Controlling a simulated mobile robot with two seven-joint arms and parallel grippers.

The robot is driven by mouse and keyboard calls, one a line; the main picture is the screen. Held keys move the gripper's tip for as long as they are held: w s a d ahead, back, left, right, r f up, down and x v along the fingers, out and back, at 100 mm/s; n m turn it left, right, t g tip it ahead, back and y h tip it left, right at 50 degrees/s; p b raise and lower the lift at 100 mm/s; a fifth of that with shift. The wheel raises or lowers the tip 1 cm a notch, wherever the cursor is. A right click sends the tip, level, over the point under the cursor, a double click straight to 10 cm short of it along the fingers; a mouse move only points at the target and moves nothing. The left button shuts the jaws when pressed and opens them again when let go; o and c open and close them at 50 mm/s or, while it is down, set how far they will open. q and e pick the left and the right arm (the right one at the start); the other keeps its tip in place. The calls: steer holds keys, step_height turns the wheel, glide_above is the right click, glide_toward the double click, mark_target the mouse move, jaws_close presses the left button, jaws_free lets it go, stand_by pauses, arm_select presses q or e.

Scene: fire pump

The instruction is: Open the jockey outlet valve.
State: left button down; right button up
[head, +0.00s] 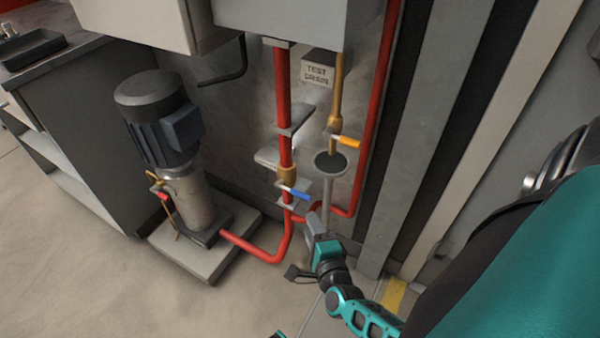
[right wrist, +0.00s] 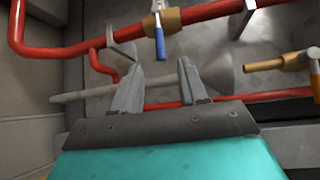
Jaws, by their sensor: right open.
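The valve with the blue lever (head: 295,192) sits low on the upright red pipe, on a brass body (head: 286,175). I take it for the jockey outlet valve, though no label on it is readable. In the right wrist view the blue lever (right wrist: 159,43) points down from its brass body (right wrist: 170,18) toward the gap between my fingers. My right gripper (head: 314,218) is just below and right of the lever in the head view.
A yellow-lever valve (head: 348,141) is on the brass pipe, under the TEST DRAIN sign (head: 318,70) and above a grey funnel (head: 330,162). The jockey pump (head: 160,125) stands on a plinth (head: 185,262) at left. A second red pipe (head: 376,110) runs at right.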

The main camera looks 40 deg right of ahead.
mark_target(300, 192)
steer(key=shift+m, duration=0.3)
steer(key=b+x, duration=0.1)
steer(key=x, duration=0.3)
steer(key=b+x, duration=0.1)
steer(key=x, duration=0.3)
steer(key=b+x, duration=0.1)
steer(key=x, duration=0.2)
steer(key=shift+w+d+f, duration=0.2)
steer(key=shift+d+f, duration=0.1)
steer(key=shift+d, duration=0.25)
arm_select(q)
steer(key=shift+w+d+f+h+b, duration=0.15)
steer(key=shift+d+f+h+b, duration=0.2)
steer(key=shift+d+f, duration=0.45)
arm_select(e)
steer(key=shift+w+d, duration=0.2)
steer(key=shift+w, duration=0.25)
arm_select(q)
steer(key=shift+a, duration=0.1)
arm_select(e)
jaws_close()
arm_select(q)
steer(key=shift+a+f, duration=0.1)
